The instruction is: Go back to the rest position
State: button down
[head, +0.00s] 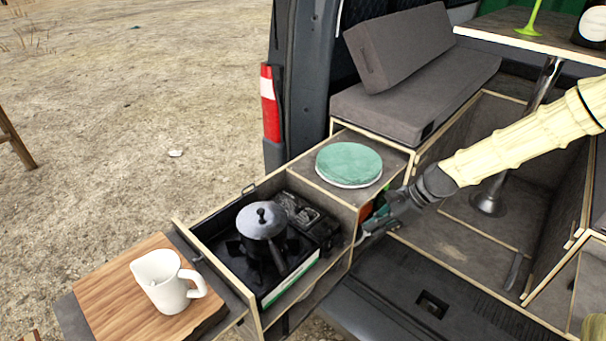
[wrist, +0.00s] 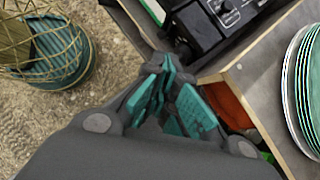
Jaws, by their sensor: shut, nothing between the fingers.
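My gripper (head: 366,234) is at the end of my arm, beside the right side of the pull-out kitchen unit, just below the level of its top. In the wrist view my gripper (wrist: 166,78) has its teal-padded fingers together, with nothing between them. The fingertips are close to the wooden edge of the unit; I cannot tell whether they touch it. An orange-red thing (wrist: 228,104) lies in the compartment beside the fingers, partly hidden by them.
A pot (head: 262,221) sits on the stove in the drawer. A white jug (head: 165,281) stands on a wooden board (head: 110,290). Plates with a green top (head: 348,164) lie on the unit. A table (head: 530,35) is at the upper right. A wire basket (wrist: 45,50) stands on the ground.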

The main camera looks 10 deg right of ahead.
jog(key=s+a+f+n+g+h+b, duration=0.1)
jog(key=s+a+f+n+h, duration=0.1)
jog(key=s+f+n, duration=0.5)
jog(key=s+a+f+n+h+b, duration=0.1)
jog(key=s+a+f+h, duration=0.1)
jog(key=s+f, duration=0.65)
jog(key=s+a+f+n+h+b, duration=0.2)
jog(key=s+f+n, duration=1)
jog(key=s, duration=0.6)
notch_tip(320, 180, down, 2)
jog(key=shift+s+a+f+g+h+b, duration=0.15)
jog(key=shift+a+g+h+b, duration=0.25)
jog(key=shift+a+h, duration=0.25)
